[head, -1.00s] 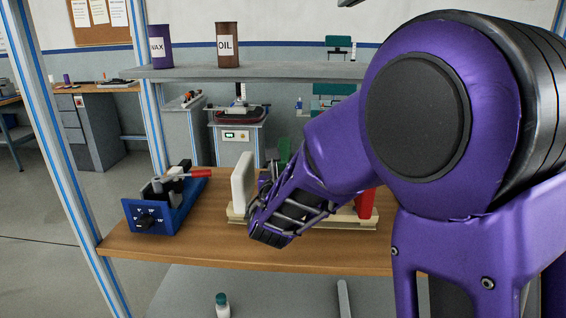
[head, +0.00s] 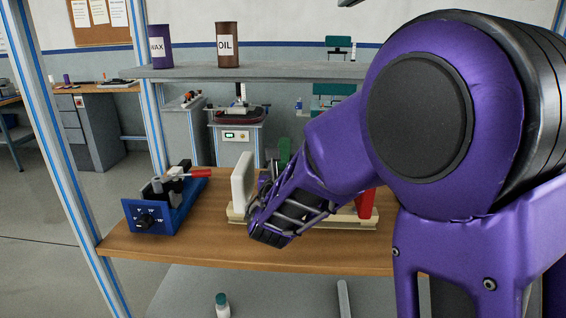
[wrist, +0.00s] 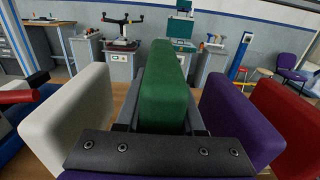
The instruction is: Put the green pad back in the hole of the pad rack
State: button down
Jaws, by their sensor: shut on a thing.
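The green pad (wrist: 166,88) stands upright between the fingers of my gripper (wrist: 158,118), which is shut on it. In the head view the green pad (head: 284,151) shows only as a small piece behind my arm. The pad rack (head: 236,215) is a pale wooden base on the bench. It holds a white pad (head: 242,180) at its left and a red pad (head: 366,203) at its right. In the wrist view the green pad is between the white pad (wrist: 70,115) and a purple pad (wrist: 240,122). The hole and the green pad's lower end are hidden.
A blue fixture (head: 165,212) with a red-handled clamp stands on the bench left of the rack. A shelf (head: 270,72) with a WAX can (head: 160,46) and an OIL can (head: 228,45) spans above the bench. The bench (head: 205,245) is bare around the fixture and rack.

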jog(key=shift+f, duration=2)
jog(key=shift+c, duration=2.2)
grip_release()
jog(key=shift+s, duration=0.2)
